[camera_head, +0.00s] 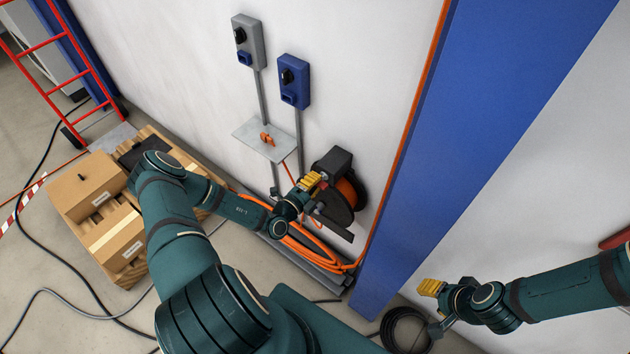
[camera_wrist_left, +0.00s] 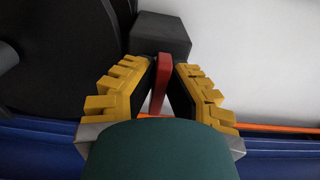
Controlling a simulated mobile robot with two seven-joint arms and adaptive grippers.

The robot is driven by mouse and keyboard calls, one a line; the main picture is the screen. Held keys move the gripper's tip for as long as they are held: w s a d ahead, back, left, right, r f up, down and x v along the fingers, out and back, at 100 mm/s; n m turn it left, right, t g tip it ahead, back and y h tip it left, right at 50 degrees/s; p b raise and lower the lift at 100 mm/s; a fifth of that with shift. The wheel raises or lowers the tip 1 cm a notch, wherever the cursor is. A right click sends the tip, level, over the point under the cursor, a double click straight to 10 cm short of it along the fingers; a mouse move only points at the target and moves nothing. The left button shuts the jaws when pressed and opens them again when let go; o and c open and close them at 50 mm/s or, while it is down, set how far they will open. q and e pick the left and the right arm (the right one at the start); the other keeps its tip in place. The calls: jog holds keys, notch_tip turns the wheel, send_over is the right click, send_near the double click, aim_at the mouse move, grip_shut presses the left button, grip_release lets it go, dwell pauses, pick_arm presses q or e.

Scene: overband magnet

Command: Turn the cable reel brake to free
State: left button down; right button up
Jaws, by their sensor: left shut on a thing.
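The cable reel (camera_head: 342,203) is a dark disc with orange cable, mounted low on the white wall beside the blue column. Its dark side fills the left of the left wrist view (camera_wrist_left: 60,60). A dark box (camera_head: 336,161) sits at its top and shows in the left wrist view (camera_wrist_left: 160,35). My left gripper (camera_head: 312,183) is at the reel, its yellow fingers shut on a red brake lever (camera_wrist_left: 161,78) standing nearly upright between them. The lever is mostly hidden in the head view. My right gripper (camera_head: 432,300) is away from the reel, lower right; its opening is unclear.
A grey switch box (camera_head: 248,42) and a blue switch box (camera_head: 294,82) hang on the wall above a small shelf (camera_head: 262,140). Orange cable (camera_head: 300,250) lies along the wall foot. Cartons (camera_head: 88,185) on a pallet stand left. The blue column (camera_head: 450,130) stands right of the reel.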

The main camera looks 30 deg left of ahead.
pick_arm(q)
jog(key=shift+w+r, duration=0.1)
jog(key=shift+r, duration=0.05)
jog(key=c, duration=1)
grip_release()
jog(key=shift+d, duration=0.1)
jog(key=s, duration=0.8)
jog(key=s+a, duration=0.1)
jog(key=s, duration=0.3)
